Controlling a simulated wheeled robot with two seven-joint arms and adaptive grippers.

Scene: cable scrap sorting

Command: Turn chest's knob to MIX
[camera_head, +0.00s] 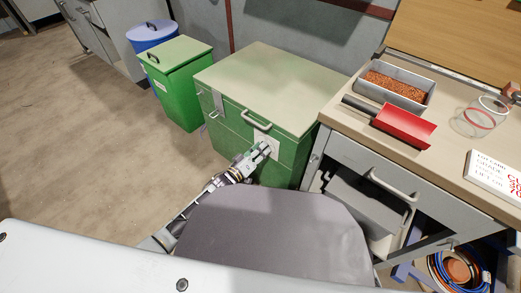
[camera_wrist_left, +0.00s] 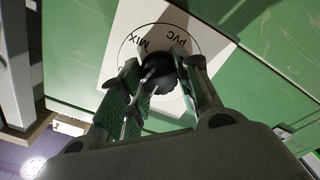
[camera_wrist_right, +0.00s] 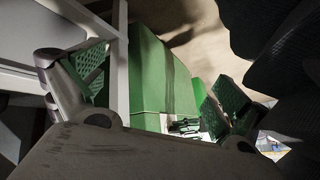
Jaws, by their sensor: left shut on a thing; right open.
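The green chest (camera_head: 227,133) stands left of the workbench with its lid closed. A white dial plate (camera_head: 273,144) is on its front, and the left wrist view shows the words MIX (camera_wrist_left: 145,45) and PVC (camera_wrist_left: 178,39) on it. A dark round knob (camera_wrist_left: 157,68) sits on the plate. My left gripper (camera_head: 260,151) is shut on the knob, a finger on either side. The fingers hide part of the knob, and I cannot tell which word it points to. My right gripper (camera_wrist_right: 158,92) is open and empty in the right wrist view.
A green bin (camera_head: 180,85) and a blue bin (camera_head: 150,33) stand left of the chest. The workbench (camera_head: 350,123) at right holds a tray of copper granules (camera_head: 397,86), a red scoop (camera_head: 404,126), a clear jar (camera_head: 482,117) and a white sign (camera_head: 495,174). The floor at left is clear.

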